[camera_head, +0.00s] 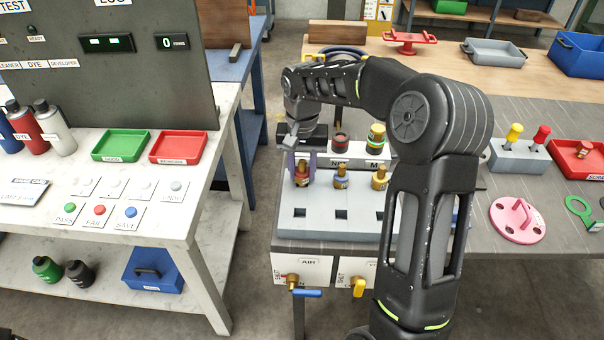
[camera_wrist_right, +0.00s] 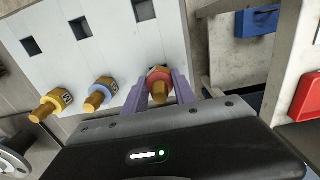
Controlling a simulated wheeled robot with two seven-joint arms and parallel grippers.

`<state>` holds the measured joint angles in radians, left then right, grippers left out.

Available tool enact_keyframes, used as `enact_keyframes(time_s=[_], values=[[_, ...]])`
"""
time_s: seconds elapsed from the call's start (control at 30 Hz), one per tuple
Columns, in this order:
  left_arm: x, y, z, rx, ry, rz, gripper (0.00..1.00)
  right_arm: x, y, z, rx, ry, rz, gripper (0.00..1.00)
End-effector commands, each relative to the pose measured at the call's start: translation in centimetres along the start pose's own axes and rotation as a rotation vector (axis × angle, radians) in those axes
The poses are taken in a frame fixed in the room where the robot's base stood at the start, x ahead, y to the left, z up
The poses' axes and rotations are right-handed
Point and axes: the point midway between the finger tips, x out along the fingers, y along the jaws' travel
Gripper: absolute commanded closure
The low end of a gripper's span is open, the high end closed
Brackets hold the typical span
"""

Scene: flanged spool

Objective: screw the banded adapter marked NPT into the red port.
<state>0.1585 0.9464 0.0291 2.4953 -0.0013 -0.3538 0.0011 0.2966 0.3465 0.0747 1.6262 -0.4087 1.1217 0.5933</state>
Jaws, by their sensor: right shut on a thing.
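My right gripper (camera_wrist_right: 160,90) has its purple fingers on either side of a red-banded brass fitting (camera_wrist_right: 159,77) and is shut on it. In the head view this fitting (camera_head: 301,177) stands upright at the left of a row on the grey block (camera_head: 315,231). Any marking on it is unreadable. A blue-banded brass fitting (camera_head: 340,178) and a yellow-banded one (camera_head: 380,178) stand to its right, apart from the gripper. Behind them are a dark red-ringed piece (camera_head: 341,143) and a yellow-green one (camera_head: 377,134) above partly hidden labels. My left gripper is not seen.
The block has square holes along its front, above an AIR panel (camera_head: 309,264) with blue and yellow valve handles. My right arm covers the block's right side. A pink flanged disc (camera_head: 517,219) lies on the bench to the right. A floor gap separates the left table.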

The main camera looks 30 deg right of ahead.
Motion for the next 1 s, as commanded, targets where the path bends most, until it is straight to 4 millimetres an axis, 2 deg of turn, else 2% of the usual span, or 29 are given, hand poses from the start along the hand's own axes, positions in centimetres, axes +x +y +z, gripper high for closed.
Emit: enact_keyframes(time_s=[0.03, 0.4, 0.83, 1.0], values=[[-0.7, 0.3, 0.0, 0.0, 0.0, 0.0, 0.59, -0.9, 0.0, 0.0, 0.0, 0.002, -0.001, 1.0], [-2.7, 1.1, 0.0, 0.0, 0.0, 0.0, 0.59, -4.0, -0.1, 0.0, 0.0, 0.001, -0.001, 1.0], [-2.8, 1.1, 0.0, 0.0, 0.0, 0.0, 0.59, -4.2, 0.0, 0.0, 0.0, 0.001, -0.001, 1.0], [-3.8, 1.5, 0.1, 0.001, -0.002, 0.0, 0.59, -5.6, -0.2, 0.0, -0.004, 0.008, -0.003, 1.0]])
